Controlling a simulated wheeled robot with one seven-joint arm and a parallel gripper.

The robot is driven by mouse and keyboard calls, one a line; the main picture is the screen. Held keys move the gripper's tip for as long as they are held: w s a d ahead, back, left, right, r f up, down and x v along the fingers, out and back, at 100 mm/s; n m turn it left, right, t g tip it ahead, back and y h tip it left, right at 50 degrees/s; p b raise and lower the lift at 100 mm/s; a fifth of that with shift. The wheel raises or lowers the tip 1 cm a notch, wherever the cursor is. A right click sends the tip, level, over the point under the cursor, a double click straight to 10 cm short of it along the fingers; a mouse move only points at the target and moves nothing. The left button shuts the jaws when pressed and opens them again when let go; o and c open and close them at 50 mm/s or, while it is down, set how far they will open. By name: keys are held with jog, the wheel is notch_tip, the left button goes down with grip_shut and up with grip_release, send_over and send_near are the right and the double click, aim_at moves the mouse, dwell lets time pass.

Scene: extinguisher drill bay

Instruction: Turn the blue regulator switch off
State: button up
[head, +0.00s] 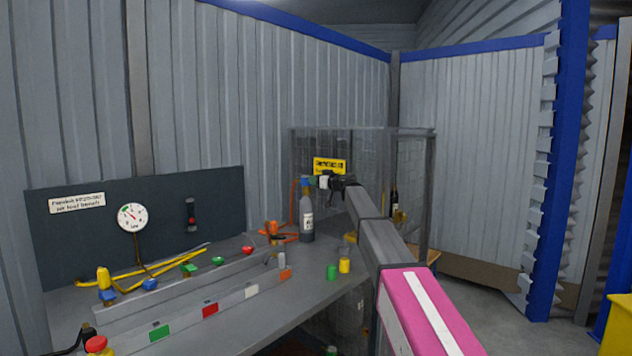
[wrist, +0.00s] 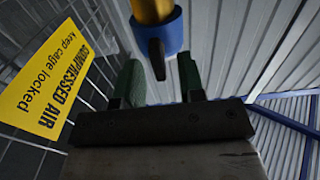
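In the wrist view a blue collar (wrist: 165,36) with a yellow part (wrist: 152,10) shows at the top, and a short dark lever (wrist: 157,62) sticks out of it. My gripper (wrist: 160,75) has two green fingers spread apart. The lever's tip lies between them in the picture, with a gap on each side. In the head view my gripper (head: 317,183) is beside a blue top (head: 305,182) on a dark grey bottle (head: 307,222). I cannot tell if this blue top is the collar in the wrist view.
A yellow sign (head: 329,166) hangs on a mesh cage (head: 362,150) behind my gripper. The bench (head: 320,259) carries blue, green and red knobs on a rail, yellow hose (head: 150,268) and small green and yellow cylinders. A gauge (head: 132,216) is on the dark back panel (head: 80,245).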

jog(key=shift+a, duration=0.1)
grip_shut()
jog(key=shift+m, duration=0.4)
jog(key=m, duration=0.5)
jog(key=f+m, duration=0.1)
jog(key=m, duration=0.5)
jog(key=w+d+m, duration=0.1)
jog(key=m, duration=0.4)
jog(key=shift+f+m, duration=0.2)
jog(key=shift+m, duration=0.5)
